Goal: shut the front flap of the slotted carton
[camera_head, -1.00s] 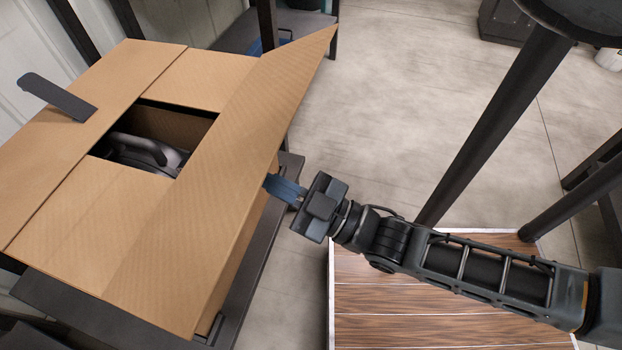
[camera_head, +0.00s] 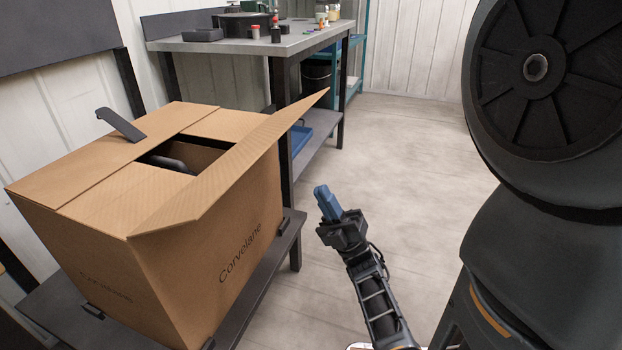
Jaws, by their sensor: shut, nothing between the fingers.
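The flap is tilted up and outward, not lying flat. The other top panels (camera_head: 110,158) lie flat around a square opening (camera_head: 190,155), where part of a dark object shows. My gripper (camera_head: 322,191) has blue fingers, shut with nothing between them. It is to the right of the carton, apart from it, with its fingers pointing up.
The carton stands on a dark low stand (camera_head: 272,268) with small corner stops. A workbench (camera_head: 245,40) with jars and small items stands behind. The floor (camera_head: 410,150) right of the carton is clear.

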